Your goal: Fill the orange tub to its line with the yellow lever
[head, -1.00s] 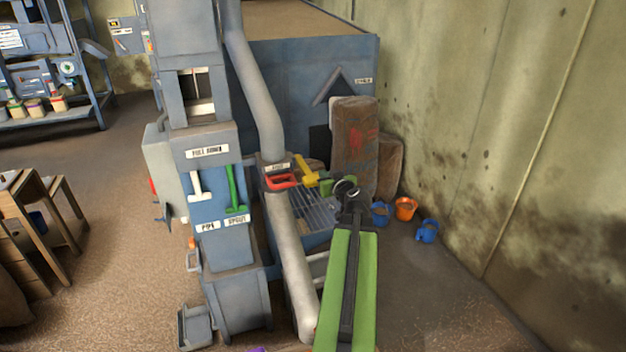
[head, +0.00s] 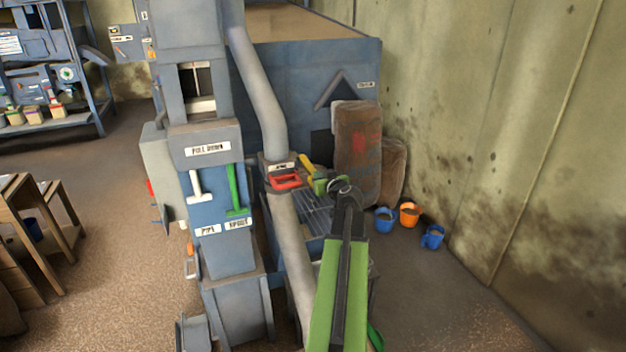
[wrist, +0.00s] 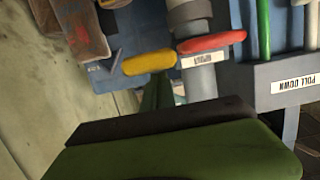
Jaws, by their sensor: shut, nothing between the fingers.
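The yellow lever (head: 309,163) is at the chute beside the red handle, in the middle of the head view. It also shows in the wrist view (wrist: 149,62), just beyond my fingers. My gripper (head: 321,186) is shut and empty. Its green fingers (wrist: 157,88) are close to the yellow lever; I cannot tell whether they touch it. The orange tub (head: 409,214) stands upright on the floor by the right wall, well away from my gripper. Something brownish shows inside it. Its line cannot be made out.
The red handle (head: 286,182) is close left of the yellow lever, above a grate (head: 314,208). White (head: 195,187) and green (head: 236,190) levers hang on the column. Blue tubs (head: 385,220) flank the orange one. Brown sacks (head: 357,155) stand behind. Floor at lower right is clear.

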